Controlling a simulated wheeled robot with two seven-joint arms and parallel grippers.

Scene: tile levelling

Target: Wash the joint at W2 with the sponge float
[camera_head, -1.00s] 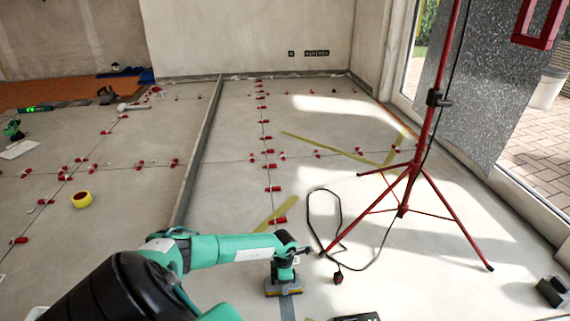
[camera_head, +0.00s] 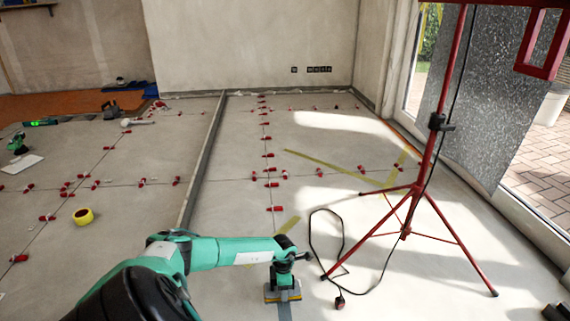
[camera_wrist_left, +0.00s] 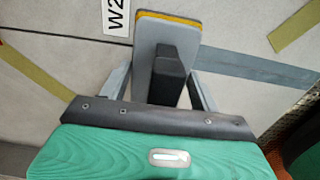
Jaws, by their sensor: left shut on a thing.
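My left gripper (camera_head: 284,281) is shut on the dark handle of the sponge float (camera_head: 283,294). In the left wrist view, the fingers (camera_wrist_left: 165,75) stand on both sides of the handle, and the grey float plate (camera_wrist_left: 167,30) has a yellow-orange sponge edge. The float is down at the floor across the joint; full contact cannot be judged. A white W2 label (camera_wrist_left: 117,17) lies left of the float's far end. My right gripper is not in view.
A red tripod (camera_head: 405,232) stands to the right, with a black cable (camera_head: 313,240) and plug (camera_head: 340,302) near the float. Red levelling clips (camera_head: 276,209) line the joints farther off.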

